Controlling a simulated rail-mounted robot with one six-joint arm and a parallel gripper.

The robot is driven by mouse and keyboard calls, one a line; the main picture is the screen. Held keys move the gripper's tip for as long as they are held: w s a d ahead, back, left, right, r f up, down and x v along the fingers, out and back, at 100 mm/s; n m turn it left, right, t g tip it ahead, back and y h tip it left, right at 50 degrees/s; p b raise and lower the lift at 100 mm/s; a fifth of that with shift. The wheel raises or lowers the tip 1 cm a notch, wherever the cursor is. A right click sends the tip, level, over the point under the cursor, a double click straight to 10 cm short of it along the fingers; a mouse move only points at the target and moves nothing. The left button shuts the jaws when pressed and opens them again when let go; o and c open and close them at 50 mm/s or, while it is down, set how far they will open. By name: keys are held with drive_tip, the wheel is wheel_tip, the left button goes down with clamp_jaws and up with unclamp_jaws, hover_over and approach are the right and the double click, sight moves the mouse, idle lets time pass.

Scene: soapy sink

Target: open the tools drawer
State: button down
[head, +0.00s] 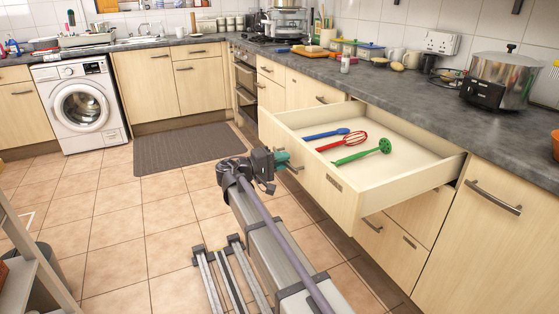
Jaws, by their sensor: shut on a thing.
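The tools drawer (350,205) is pulled well out from under the grey worktop on the right, with its pale wooden front towards me. Inside lie a blue utensil (326,133), a red whisk (343,142) and a green slotted utensil (363,152), side by side. A small label (334,183) shows on the drawer front. My gripper (284,161), with teal fingertips, is at the outer face of the drawer front, shut on the drawer handle (296,169). The fingers hide part of the handle.
A closed lower drawer and cupboard (395,250) stand beneath the open drawer. The worktop (420,95) carries a steel cooker (498,82) and several items. A dark mat (185,147) lies on the tiles. A stepladder (30,240) stands at the left edge.

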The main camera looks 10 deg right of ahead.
drive_tip(key=c, duration=1.1)
unclamp_jaws()
drive_tip(key=v, duration=1)
drive_tip(key=shift+a, duration=0.35)
